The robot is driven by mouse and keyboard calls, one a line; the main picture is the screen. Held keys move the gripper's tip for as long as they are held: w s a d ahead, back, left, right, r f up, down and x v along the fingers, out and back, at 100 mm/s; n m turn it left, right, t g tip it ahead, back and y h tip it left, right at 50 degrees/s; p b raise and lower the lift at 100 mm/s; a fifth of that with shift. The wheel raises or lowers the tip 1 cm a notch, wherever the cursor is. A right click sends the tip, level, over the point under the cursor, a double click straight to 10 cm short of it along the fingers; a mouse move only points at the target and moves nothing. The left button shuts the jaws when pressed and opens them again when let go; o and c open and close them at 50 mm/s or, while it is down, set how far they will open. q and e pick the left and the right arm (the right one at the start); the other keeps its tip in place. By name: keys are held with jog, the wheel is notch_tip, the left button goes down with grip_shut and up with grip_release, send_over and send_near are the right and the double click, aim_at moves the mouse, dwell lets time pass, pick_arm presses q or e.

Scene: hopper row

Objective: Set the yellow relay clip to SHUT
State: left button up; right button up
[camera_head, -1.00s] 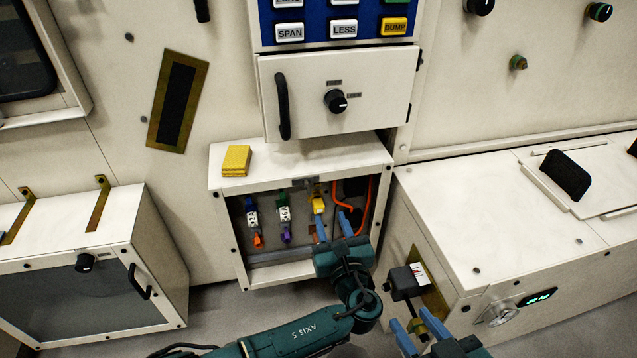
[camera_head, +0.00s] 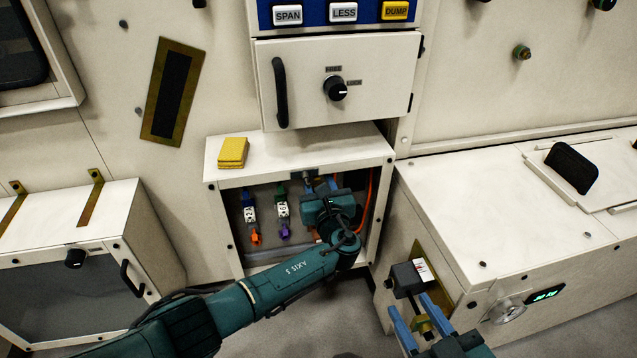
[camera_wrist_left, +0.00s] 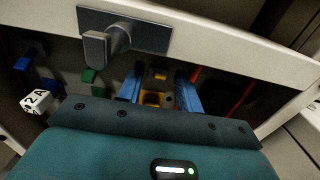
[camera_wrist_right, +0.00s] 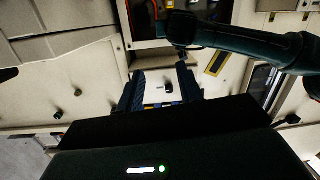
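The yellow relay clip (camera_wrist_left: 158,88) shows in the left wrist view inside the open low cabinet (camera_head: 225,163). My left gripper (camera_wrist_left: 160,92) reaches into that cabinet, with one blue finger on each side of the clip. The fingers look apart, and I cannot tell whether they touch it. In the head view my left gripper (camera_head: 322,190) hides most of the clip. The clip's lever position and any SHUT marking cannot be read. My right gripper (camera_head: 424,312) is open and appears empty, near the black box with a white label (camera_head: 410,277).
White-bodied relays (camera_head: 250,214) (camera_head: 283,210) with orange and purple ends sit left of the clip. An orange cable (camera_head: 371,195) runs on its right. A grey latch (camera_wrist_left: 118,35) juts out above my left gripper. A yellow block (camera_head: 233,152) lies on the cabinet top.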

pick_arm(q)
grip_shut()
jog(key=shift+f, duration=0.1)
